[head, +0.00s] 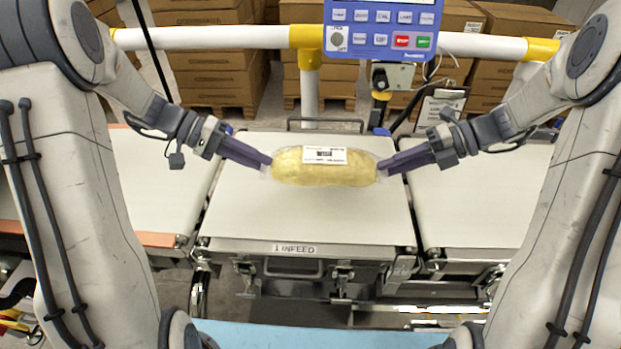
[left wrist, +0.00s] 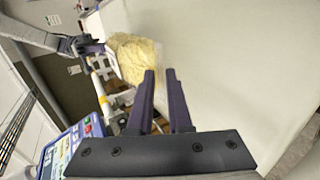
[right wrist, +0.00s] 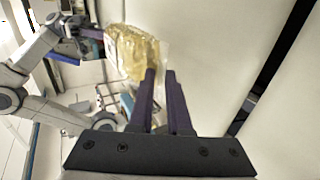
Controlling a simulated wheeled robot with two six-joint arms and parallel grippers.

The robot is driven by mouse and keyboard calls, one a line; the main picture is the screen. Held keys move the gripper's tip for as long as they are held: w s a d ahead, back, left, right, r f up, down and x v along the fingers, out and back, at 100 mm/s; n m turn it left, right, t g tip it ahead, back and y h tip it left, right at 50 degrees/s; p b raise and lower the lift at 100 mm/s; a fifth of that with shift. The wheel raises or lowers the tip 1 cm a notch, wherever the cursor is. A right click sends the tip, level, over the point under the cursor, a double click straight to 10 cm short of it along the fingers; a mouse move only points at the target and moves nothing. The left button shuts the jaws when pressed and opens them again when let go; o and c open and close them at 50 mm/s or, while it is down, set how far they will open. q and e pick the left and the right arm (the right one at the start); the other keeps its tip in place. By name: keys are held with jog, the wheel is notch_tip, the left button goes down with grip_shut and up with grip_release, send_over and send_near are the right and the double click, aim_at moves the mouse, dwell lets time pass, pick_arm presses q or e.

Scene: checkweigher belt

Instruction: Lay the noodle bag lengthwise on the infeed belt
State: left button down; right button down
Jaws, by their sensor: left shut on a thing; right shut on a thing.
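The noodle bag (head: 300,172) is a clear bag of yellow noodles with a white barcode label on top. It lies crosswise in the head view, over the infeed belt (head: 300,220), left to right. My left gripper (head: 268,163) is shut on the bag's left end, and my right gripper (head: 382,168) is shut on its right end. The bag also shows in the left wrist view (left wrist: 137,58) and the right wrist view (right wrist: 135,52), beyond the fingertips. I cannot tell whether its underside touches the belt.
An "INFEED" label (head: 295,249) marks the belt's front edge. Other belts flank it at left (head: 150,185) and right (head: 475,205), with gaps between. A blue control panel (head: 383,25) hangs on a white and yellow rail (head: 220,37) behind. A clipboard (head: 441,106) stands at back right.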

aim_at(261, 189)
pick_arm(q)
jog(key=shift+s+d, duration=0.1)
jog(key=shift+d, duration=0.15)
pick_arm(e)
jog(key=shift+a, duration=0.25)
